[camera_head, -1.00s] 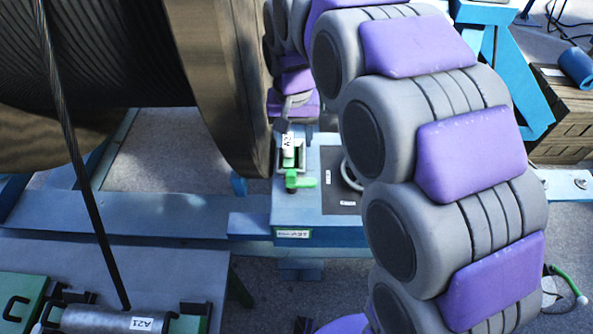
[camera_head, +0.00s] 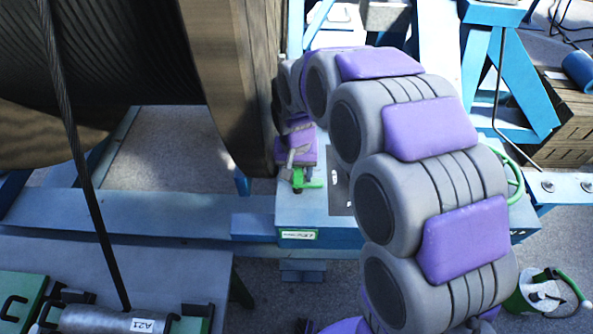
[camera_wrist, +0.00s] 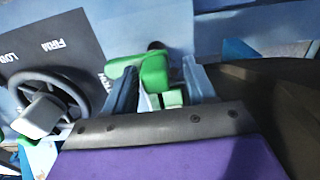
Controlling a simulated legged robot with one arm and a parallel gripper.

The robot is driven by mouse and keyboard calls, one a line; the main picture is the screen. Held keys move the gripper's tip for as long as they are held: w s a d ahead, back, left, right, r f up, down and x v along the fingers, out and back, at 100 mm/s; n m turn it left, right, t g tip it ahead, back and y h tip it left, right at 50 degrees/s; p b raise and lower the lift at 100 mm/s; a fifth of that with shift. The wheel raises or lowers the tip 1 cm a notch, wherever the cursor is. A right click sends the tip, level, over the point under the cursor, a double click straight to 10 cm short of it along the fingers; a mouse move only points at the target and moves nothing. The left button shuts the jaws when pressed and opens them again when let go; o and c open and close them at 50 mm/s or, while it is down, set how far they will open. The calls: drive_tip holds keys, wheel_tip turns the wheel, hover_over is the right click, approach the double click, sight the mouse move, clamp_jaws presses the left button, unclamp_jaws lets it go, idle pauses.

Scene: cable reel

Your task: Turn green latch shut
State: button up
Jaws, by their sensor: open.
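The green latch (camera_head: 309,181) sits on top of the blue box (camera_head: 300,215) beside the reel, its handle pointing right in the head view. In the head view my gripper (camera_head: 298,162) is over the box, close behind the latch, and hides the part there.
The large cable reel (camera_head: 225,90) stands close to the left of my gripper. A dark handwheel (camera_wrist: 48,104) is beside the gripper in the wrist view, near a dark panel marked FIRM. A metal cylinder labelled A21 (camera_head: 110,320) lies at the front left.

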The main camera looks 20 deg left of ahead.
drive_tip(key=shift+a, duration=0.2)
drive_tip(key=shift+d+r, duration=0.1)
drive_tip(key=shift+d, duration=0.5)
drive_tip(key=c, duration=0.5)
drive_tip(key=shift+a, duration=0.15)
drive_tip(key=c, duration=0.5)
drive_tip(key=shift+o, duration=0.2)
drive_tip(key=shift+n, duration=0.5)
drive_tip(key=n+p, duration=0.2)
drive_tip(key=n, duration=0.1)
drive_tip(key=shift+n, duration=0.4)
drive_tip(key=n+p, duration=0.2)
drive_tip(key=n, duration=0.2)
drive_tip(key=shift+p, duration=0.3)
drive_tip(key=n+p, duration=0.2)
drive_tip(key=n, duration=0.3)
drive_tip(key=shift+n+p, duration=0.95)
drive_tip(key=shift+n, duration=1.05)
